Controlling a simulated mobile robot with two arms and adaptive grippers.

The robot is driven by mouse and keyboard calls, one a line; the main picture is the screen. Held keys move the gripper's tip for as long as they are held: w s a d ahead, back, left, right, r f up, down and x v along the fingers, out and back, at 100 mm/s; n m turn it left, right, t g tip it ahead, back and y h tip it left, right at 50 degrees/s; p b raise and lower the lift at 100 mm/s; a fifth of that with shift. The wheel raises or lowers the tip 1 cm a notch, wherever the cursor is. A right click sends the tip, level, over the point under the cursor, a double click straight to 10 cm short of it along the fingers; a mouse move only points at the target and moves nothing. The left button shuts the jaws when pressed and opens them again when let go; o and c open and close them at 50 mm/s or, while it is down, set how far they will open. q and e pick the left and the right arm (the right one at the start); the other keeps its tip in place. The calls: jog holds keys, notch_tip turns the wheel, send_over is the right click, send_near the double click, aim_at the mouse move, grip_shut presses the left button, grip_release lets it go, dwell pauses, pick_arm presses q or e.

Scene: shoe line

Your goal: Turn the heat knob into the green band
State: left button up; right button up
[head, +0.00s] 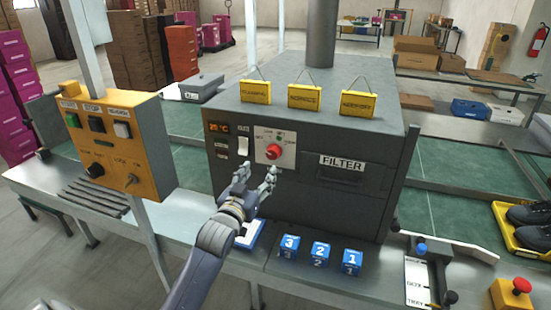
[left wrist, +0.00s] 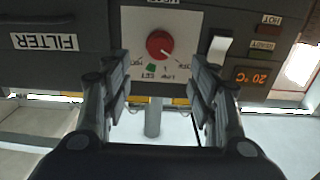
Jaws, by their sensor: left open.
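The red round heat knob (head: 274,151) sits on a white dial plate on the front of the dark grey machine. It also shows in the left wrist view (left wrist: 159,44), upside down. A light mark on the knob points towards the OFF and LOW side there. The green band (left wrist: 151,68) lies beside it, near the SET label; the mark is not on it. My left gripper (head: 257,182) is open and empty, just in front of and below the knob in the head view. Its two fingers (left wrist: 163,95) stand apart with the knob beyond them, untouched. My right gripper is not in view.
A white rocker switch (head: 243,146) and an orange temperature display (head: 218,127) are left of the dial. The FILTER drawer (head: 341,172) is at right. Blue numbered blocks (head: 320,252) stand on the ledge below. A yellow control box (head: 110,140) stands at left.

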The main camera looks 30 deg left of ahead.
aim_at(271, 155)
pick_arm(q)
jog(key=p+x, duration=0.1)
jog(key=x, duration=0.6)
jog(key=shift+w+a, duration=0.1)
jog(key=shift+w, duration=0.3)
jog(key=shift+p+x, duration=0.3)
jog(key=shift+x, duration=0.65)
jog(key=c, duration=1.1)
